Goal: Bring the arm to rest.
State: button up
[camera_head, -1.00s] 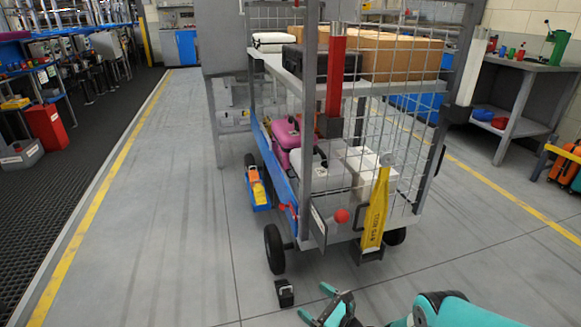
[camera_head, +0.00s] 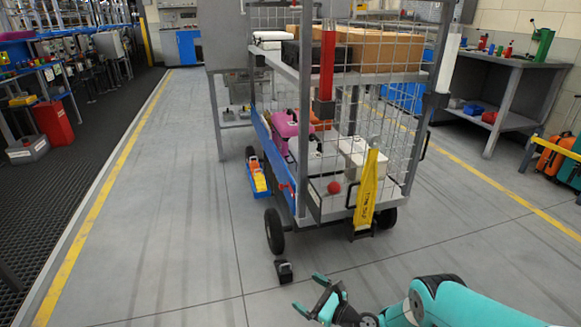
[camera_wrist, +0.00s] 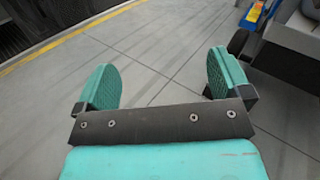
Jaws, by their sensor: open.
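My gripper (camera_head: 311,297) is at the bottom of the head view, low in front of the cart. Its teal fingers are apart with nothing between them. The wrist view shows the same open gripper (camera_wrist: 165,82) with bare grey floor beyond it. My teal arm reaches in from the lower right of the head view. The gripper is apart from the cart and from the small black block (camera_head: 284,271) on the floor by the cart's front wheel.
A wheeled mesh cart (camera_head: 330,213) carries boxes and cases. A grey workbench (camera_head: 510,100) stands at right.

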jog(key=w+a+r+n+g+b, duration=0.3)
jog(key=r+n, duration=0.3)
jog(key=w+a+r+n+g+b, duration=0.2)
jog(key=w+r+n+g+b, duration=0.1)
jog(key=r+n, duration=0.35)
jog(key=s+r+n+g+h+b, duration=0.35)
jog(key=s+r+n, duration=0.35)
jog(key=r, duration=0.4)
jog(key=s+d+r+n+g+h+b, duration=0.1)
jog(key=s+d+r+n+h+b, duration=0.15)
jog(key=s+d+n+b, duration=0.75)
jog(key=s+d+r+n+h+p, duration=0.1)
jog(key=s+d+h, duration=0.3)
jog(key=s, duration=1.5)
notch_tip(320, 180, up, 38)
jog(key=p, duration=3.8)
jog(key=shift+d, duration=0.25)
jog(key=shift+c, duration=0.4)
